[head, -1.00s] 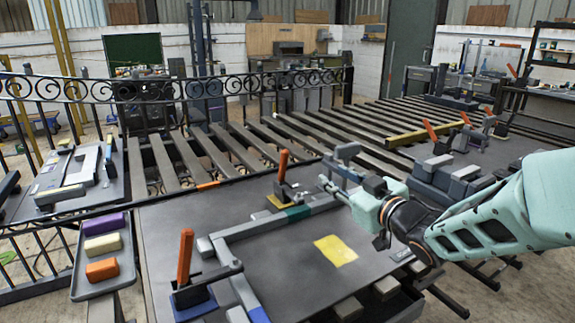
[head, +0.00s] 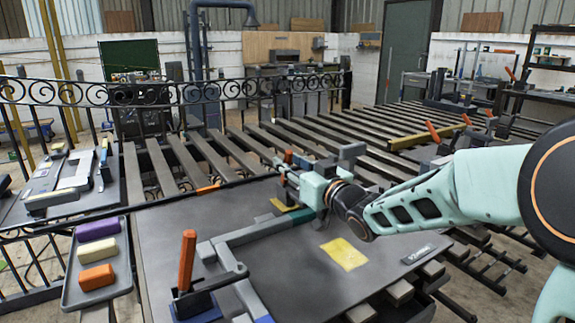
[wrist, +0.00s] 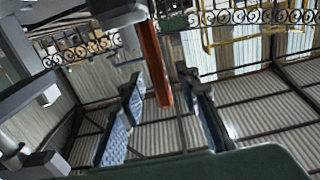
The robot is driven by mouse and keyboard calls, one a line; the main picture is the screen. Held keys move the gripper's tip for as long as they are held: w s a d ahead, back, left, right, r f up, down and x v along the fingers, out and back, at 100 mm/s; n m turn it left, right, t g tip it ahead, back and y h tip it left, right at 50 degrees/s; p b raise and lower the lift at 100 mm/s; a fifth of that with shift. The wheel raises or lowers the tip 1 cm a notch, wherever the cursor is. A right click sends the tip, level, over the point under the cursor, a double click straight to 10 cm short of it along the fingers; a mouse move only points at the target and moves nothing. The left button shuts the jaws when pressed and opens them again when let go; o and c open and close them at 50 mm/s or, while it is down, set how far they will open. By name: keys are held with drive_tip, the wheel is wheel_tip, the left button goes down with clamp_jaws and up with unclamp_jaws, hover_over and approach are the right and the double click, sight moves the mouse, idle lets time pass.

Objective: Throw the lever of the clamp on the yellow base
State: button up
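The clamp on the yellow base (head: 284,206) stands at the back of the dark worktable, mostly hidden behind my gripper. Only the top of its orange lever (head: 288,156) shows there, and it looks roughly upright. In the wrist view the orange lever (wrist: 155,65) reaches in between my two fingers. My gripper (head: 287,172) is at the lever in the head view. In the wrist view my gripper (wrist: 163,78) is open, with a finger on each side of the lever and gaps visible. Contact with the lever cannot be told.
Another clamp on a blue base (head: 195,306), with an upright orange lever (head: 187,258), stands at the front left. A grey angled frame (head: 245,236) lies between the clamps. A yellow patch (head: 343,253) marks the tabletop. A tray (head: 70,297) of coloured blocks is at left.

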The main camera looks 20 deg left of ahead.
drive_tip(key=shift+w+a, duration=0.45)
drive_tip(key=shift+a, duration=0.05)
drive_tip(key=shift+c, duration=0.4)
clamp_jaws()
